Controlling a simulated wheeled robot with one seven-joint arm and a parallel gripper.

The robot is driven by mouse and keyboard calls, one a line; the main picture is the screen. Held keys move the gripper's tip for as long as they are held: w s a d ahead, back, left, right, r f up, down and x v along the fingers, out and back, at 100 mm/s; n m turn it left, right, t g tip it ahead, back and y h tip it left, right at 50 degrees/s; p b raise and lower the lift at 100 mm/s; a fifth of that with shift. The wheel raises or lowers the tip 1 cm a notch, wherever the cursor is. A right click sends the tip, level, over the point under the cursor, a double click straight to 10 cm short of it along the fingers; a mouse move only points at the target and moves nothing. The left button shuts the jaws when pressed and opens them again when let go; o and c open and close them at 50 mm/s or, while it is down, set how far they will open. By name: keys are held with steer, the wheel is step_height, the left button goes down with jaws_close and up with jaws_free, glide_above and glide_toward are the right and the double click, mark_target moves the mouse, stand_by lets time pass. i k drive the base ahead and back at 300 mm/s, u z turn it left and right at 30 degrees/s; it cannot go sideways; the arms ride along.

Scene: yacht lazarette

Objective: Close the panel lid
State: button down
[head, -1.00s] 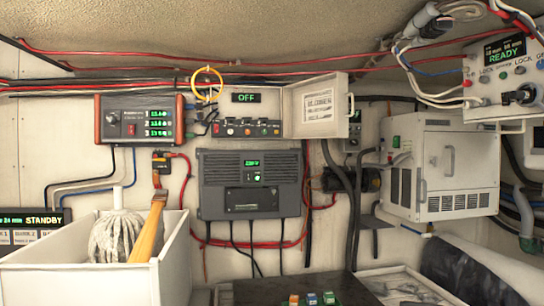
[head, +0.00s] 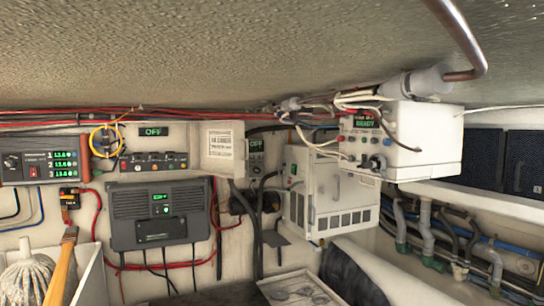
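The white panel lid (head: 223,150) stands open, swung out to the right of its control panel (head: 150,146). A printed label shows on the lid's inner face. The panel shows a green "OFF" display above a dark strip with several coloured buttons or switches. My gripper is not in any view, and nothing is seen touching the lid.
A dark grey unit (head: 155,215) is mounted below the panel. A white ventilated cabinet (head: 331,195) stands right of the lid. A white control box (head: 400,138) with cables hangs from above. A bin (head: 92,280) holding a mop is at lower left.

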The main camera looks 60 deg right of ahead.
mark_target(218, 147)
steer(key=u, duration=0.05)
steer(key=k, duration=0.65)
steer(key=z, duration=0.95)
steer(key=i, duration=1.45)
steer(key=u, duration=0.4)
